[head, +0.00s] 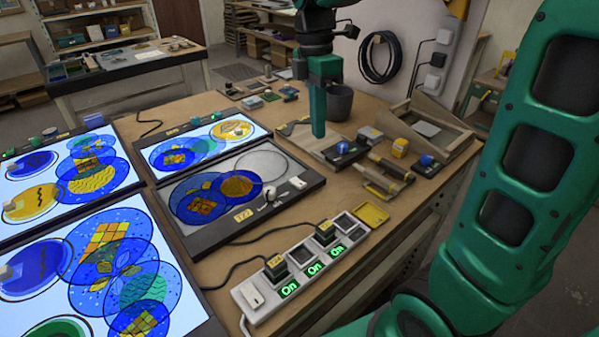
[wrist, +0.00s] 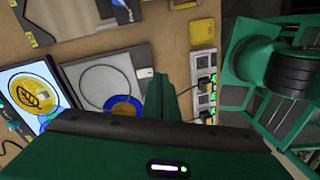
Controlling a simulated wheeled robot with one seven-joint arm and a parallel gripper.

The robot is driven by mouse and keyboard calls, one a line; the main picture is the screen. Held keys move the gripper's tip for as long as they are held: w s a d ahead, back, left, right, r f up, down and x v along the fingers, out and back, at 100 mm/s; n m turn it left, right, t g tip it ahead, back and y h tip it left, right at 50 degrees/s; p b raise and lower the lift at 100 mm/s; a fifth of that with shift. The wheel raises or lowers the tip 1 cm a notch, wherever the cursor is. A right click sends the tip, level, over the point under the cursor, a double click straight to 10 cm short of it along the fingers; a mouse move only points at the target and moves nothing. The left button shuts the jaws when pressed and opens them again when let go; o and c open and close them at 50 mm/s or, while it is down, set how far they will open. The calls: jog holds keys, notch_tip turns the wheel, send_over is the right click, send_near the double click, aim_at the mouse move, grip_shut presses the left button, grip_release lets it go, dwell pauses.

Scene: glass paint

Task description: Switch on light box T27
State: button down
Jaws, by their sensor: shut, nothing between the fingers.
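An unlit light box (head: 225,225) lies in the middle of the table, with a yellow tag (head: 242,215) that seems to read T27. Its grey panel carries overlapping blue and yellow glass discs and a bare outlined circle. A round knob (head: 269,194) and a white switch (head: 298,183) sit on its dark front edge. The box also shows in the wrist view (wrist: 88,92), partly hidden by my gripper. My gripper (head: 319,135) is shut and empty, pointing down beyond the box in the head view; its fingers also show in the wrist view (wrist: 160,88).
A power strip (head: 250,297) with plugs and green "On" displays lies right of the box, beside a yellow pad (head: 371,214). Lit light boxes (head: 215,135) stand left and behind.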

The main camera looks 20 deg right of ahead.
aim_at(299, 182)
jog(key=a+n, duration=0.1)
jog(key=w+a+n, duration=0.2)
jog(key=a, duration=0.1)
jog(key=shift+w+r+n, duration=0.2)
jog(key=shift+r+n, duration=0.1)
jog(key=shift+n, duration=0.1)
jog(key=f, duration=0.4)
jog(key=s+f, duration=0.1)
jog(key=f, duration=0.9)
jog(key=shift+s+d, duration=0.25)
jog(key=shift+s, duration=0.05)
jog(key=shift+s+f, duration=0.1)
jog(key=shift+w+a+r, duration=0.2)
jog(key=shift+w, duration=0.55)
